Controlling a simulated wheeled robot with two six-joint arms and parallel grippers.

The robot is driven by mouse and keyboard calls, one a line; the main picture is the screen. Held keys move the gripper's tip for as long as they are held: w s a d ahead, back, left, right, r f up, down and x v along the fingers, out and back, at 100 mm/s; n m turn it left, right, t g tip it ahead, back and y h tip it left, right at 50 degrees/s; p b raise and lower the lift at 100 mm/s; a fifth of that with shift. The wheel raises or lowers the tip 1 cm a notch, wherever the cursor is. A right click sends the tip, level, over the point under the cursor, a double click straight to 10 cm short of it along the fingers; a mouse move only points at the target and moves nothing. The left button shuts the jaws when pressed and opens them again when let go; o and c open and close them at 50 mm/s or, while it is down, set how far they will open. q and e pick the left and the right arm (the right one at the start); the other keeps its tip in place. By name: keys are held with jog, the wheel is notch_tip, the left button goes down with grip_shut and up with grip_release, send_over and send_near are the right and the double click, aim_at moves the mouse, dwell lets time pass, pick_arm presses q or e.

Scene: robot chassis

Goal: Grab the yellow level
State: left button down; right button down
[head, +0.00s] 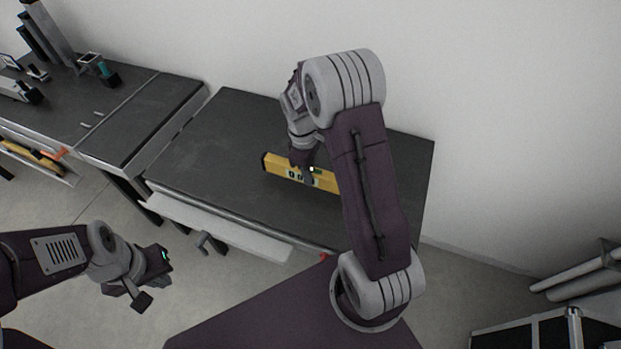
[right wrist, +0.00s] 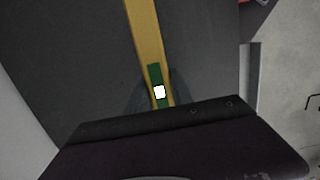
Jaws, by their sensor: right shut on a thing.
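The yellow level (head: 275,164) is at the dark workbench top (head: 215,140) in the head view, partly hidden behind my right arm. My right gripper (head: 308,174) is shut on the level near its middle. In the right wrist view the level (right wrist: 147,35) runs up from the gripper (right wrist: 158,103), with a green part and a bright white spot between the fingers. I cannot tell whether the level touches the bench top. My left gripper (head: 153,282) is over the floor at the lower left, away from the bench, with its fingers apart and nothing between them.
A second dark bench (head: 130,105) stands at the left with several tools on it and a shelf below. A white wall (head: 480,120) is behind the bench. A black case (head: 545,330) and grey tubes (head: 580,280) are at the lower right. The bench top left of the level is clear.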

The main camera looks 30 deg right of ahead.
jog(key=s+d+r, duration=0.2)
jog(key=s, duration=0.1)
jog(key=s+d+r, duration=0.2)
jog(key=s, duration=0.1)
jog(key=s+d+r, duration=0.3)
jog(key=shift+s+d, duration=0.1)
jog(key=shift+s, duration=0.05)
